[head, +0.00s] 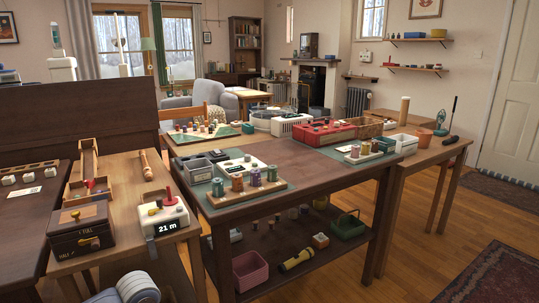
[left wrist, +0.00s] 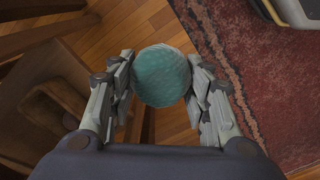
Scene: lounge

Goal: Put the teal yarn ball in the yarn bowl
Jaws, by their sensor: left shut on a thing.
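The teal yarn ball (left wrist: 162,80) is between the fingers of my left gripper (left wrist: 161,62) in the left wrist view. The fingers are shut on it from both sides, near their tips. Wooden floor and a red rug show beneath it. The left gripper and the ball cannot be made out in the head view. I cannot pick out the yarn bowl in either view. My right gripper is in neither view.
A red patterned rug (left wrist: 245,60) lies on the wooden floor. In the head view, a dark wooden table (head: 330,175) holds trays, spools and boxes, with a lower shelf carrying a pink bin (head: 250,272). Wooden floor (head: 430,240) is open at the right.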

